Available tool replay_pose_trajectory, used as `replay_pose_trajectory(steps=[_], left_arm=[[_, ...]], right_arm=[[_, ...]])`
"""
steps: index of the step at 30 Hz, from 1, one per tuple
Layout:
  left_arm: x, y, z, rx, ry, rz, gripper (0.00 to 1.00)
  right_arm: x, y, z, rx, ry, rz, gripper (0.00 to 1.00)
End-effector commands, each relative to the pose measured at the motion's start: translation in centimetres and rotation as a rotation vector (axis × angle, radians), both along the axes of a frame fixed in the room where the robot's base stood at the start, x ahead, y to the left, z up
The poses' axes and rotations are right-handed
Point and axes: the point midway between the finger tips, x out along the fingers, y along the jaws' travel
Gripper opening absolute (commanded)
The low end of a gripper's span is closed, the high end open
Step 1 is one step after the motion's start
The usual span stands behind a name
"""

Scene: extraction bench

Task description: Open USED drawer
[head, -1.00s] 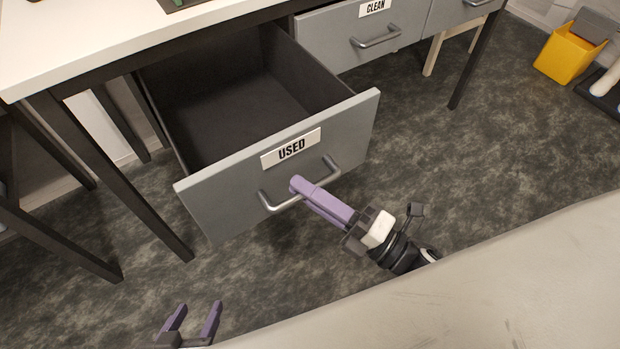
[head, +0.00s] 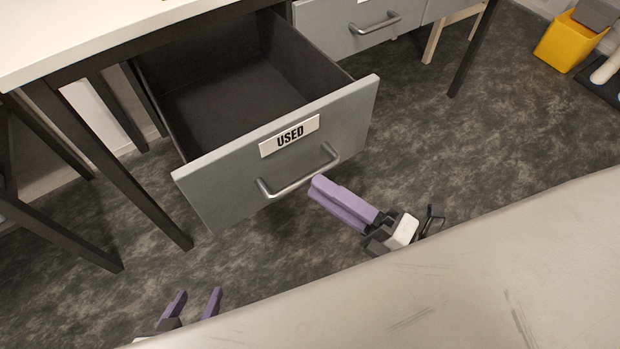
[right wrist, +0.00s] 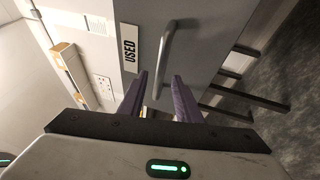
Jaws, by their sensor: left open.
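The USED drawer (head: 275,150) is pulled well out from under the table, and its dark inside looks empty. Its grey front carries the USED label (head: 290,136) and a silver bar handle (head: 300,180). The handle also shows in the right wrist view (right wrist: 165,50), just beyond my fingers. My right gripper (head: 322,188) has purple fingers, stands apart from the handle, and holds nothing. In the right wrist view its fingers (right wrist: 158,82) are spread. My left gripper (head: 196,298) is open and empty low at the left, away from the drawer.
A second grey drawer (head: 350,40) with its own handle is shut to the right of the USED drawer. Dark table legs (head: 120,170) stand at the left. A yellow bin (head: 567,42) stands at the far right. The floor (head: 470,150) right of the open drawer is clear.

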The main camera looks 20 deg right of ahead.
Motion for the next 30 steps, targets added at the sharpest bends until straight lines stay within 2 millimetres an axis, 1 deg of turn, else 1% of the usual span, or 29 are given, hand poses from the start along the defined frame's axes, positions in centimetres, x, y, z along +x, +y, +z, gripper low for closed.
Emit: replay_pose_trajectory(steps=[1,3,6,10,15,30], left_arm=[[0.0,0.0,-0.1,0.000,0.001,0.001,0.50],[0.0,0.0,-0.1,0.000,0.001,0.001,0.50],[-0.1,0.0,-0.1,-0.001,0.001,0.000,0.50],[-0.1,0.0,-0.2,-0.001,0.002,0.000,0.50],[-0.1,0.0,-0.2,-0.001,0.003,0.000,0.50],[-0.1,0.0,0.0,-0.001,0.003,0.000,0.50]], right_arm=[[-0.9,-0.7,-0.3,-0.002,0.004,0.000,0.31],[-2.0,-1.5,-0.6,-0.003,0.004,0.000,0.31],[-3.3,-2.4,-0.8,-0.002,0.002,0.000,0.31],[-4.3,-3.2,-1.0,-0.001,0.001,0.001,0.31],[-4.7,-3.6,-1.1,-0.002,0.000,0.001,0.31],[-4.5,-3.6,-1.0,0.008,0.012,-0.007,0.31]])
